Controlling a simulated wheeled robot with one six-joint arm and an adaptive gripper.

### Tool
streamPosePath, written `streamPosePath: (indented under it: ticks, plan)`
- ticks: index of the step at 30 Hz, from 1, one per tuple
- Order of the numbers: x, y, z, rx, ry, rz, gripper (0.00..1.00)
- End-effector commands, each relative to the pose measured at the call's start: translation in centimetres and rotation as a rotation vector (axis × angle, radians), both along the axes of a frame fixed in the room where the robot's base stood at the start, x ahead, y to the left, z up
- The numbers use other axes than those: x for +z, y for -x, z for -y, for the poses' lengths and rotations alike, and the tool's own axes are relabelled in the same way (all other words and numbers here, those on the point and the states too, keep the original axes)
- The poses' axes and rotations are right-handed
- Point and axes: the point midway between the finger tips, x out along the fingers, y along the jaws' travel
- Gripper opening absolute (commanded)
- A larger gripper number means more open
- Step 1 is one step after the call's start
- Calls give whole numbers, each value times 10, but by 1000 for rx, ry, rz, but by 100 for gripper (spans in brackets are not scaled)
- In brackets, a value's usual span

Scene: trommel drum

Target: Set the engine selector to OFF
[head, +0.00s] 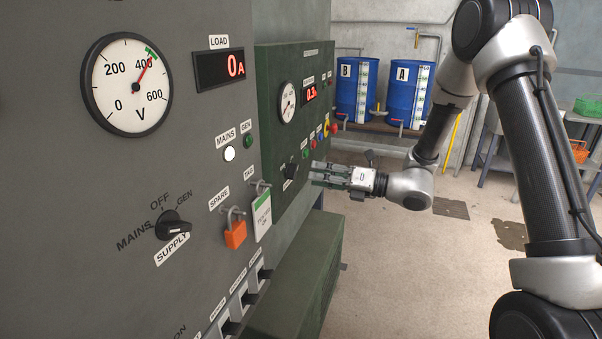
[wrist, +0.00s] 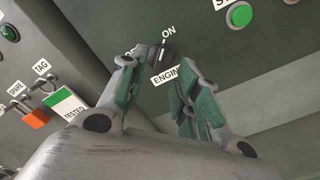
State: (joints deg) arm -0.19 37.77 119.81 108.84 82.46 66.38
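The engine selector is a black rotary knob (wrist: 158,60) on the dark green panel (wrist: 215,55), above an ENGINE label (wrist: 167,75). ON is printed at its upper right; a label at its left is mostly hidden by a finger. The knob's grip stands nearly upright in the wrist view; its exact setting is hard to tell. In the head view the knob (head: 291,171) is left of my gripper (head: 314,173). My gripper is open and empty, its fingertips apart either side of the knob in the wrist view (wrist: 164,62), seemingly still short of it.
A grey panel (head: 190,80) stands nearer, with a SUPPLY selector (head: 172,226), an orange padlock (head: 235,229) and a TESTED tag (head: 262,216). A green button (wrist: 239,15) is right of the engine knob.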

Motion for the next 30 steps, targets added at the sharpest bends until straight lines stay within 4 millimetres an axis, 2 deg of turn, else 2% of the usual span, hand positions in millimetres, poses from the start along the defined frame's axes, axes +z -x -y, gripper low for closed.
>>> streamPosePath:
  ticks: [3,9,20,25,30]
  plan:
    - [0,-6,-21,5,0,2,32]
    - [0,-15,-45,3,1,3,32]
    - [0,-18,-51,1,2,2,32]
    - [0,-18,-51,1,3,3,1]
    - [0,-18,-51,1,3,3,0]
